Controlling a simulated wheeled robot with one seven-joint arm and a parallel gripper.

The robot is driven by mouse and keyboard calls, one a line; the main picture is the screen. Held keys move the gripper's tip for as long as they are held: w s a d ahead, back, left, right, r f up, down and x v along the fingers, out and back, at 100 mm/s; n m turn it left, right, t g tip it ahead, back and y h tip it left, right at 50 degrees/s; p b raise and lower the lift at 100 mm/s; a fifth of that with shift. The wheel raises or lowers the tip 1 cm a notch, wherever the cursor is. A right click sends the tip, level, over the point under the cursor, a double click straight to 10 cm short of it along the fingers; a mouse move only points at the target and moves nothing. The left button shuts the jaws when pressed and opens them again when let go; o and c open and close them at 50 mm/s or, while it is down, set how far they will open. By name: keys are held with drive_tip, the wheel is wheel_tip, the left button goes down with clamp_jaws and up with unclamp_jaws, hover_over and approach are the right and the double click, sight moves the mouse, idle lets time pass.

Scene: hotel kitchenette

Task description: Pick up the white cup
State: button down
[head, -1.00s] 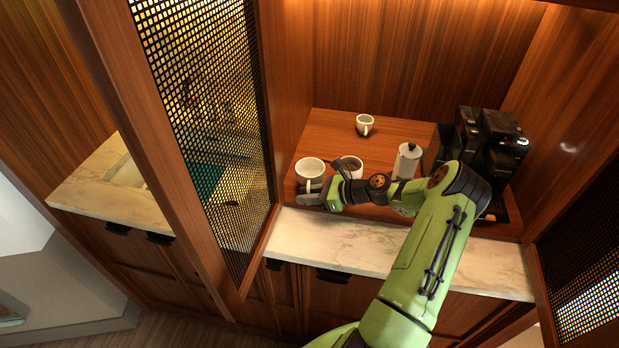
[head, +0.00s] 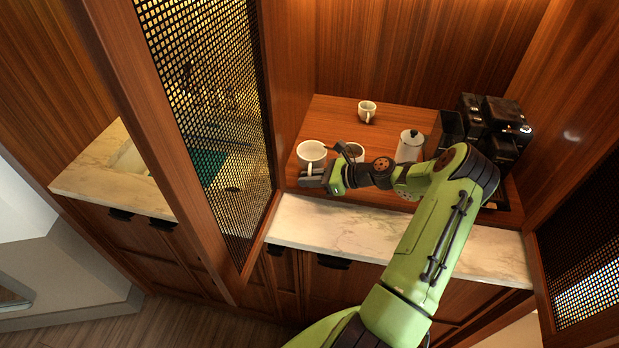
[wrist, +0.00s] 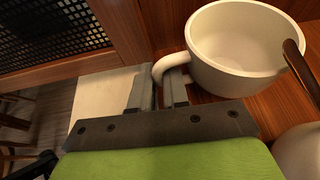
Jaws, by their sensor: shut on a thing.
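The white cup (head: 311,150) stands upright at the left front of the wooden shelf, its handle toward my gripper. In the wrist view the white cup (wrist: 238,60) looks empty. My gripper (head: 313,180) is at the cup's near side. In the wrist view the two fingers of my gripper (wrist: 160,84) are either side of the handle (wrist: 168,66), shut on it. I cannot tell whether the cup's base is clear of the shelf.
A second white cup (head: 356,150) stands just right, partly behind my arm. Another white cup (head: 367,112) is at the back. A white pot (head: 410,145) and black coffee machine (head: 492,128) stand right. A mesh panel (head: 215,110) is close on the left. The marble counter (head: 380,232) is clear.

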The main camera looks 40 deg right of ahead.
drive_tip(key=s+a, duration=0.2)
drive_tip(key=s, duration=0.3)
drive_tip(key=s+a, duration=0.1)
drive_tip(key=s, duration=0.5)
drive_tip(key=s+a, duration=0.2)
drive_tip(key=s, duration=0.3)
drive_tip(key=shift+s+a, duration=0.3)
drive_tip(key=shift+s, duration=0.05)
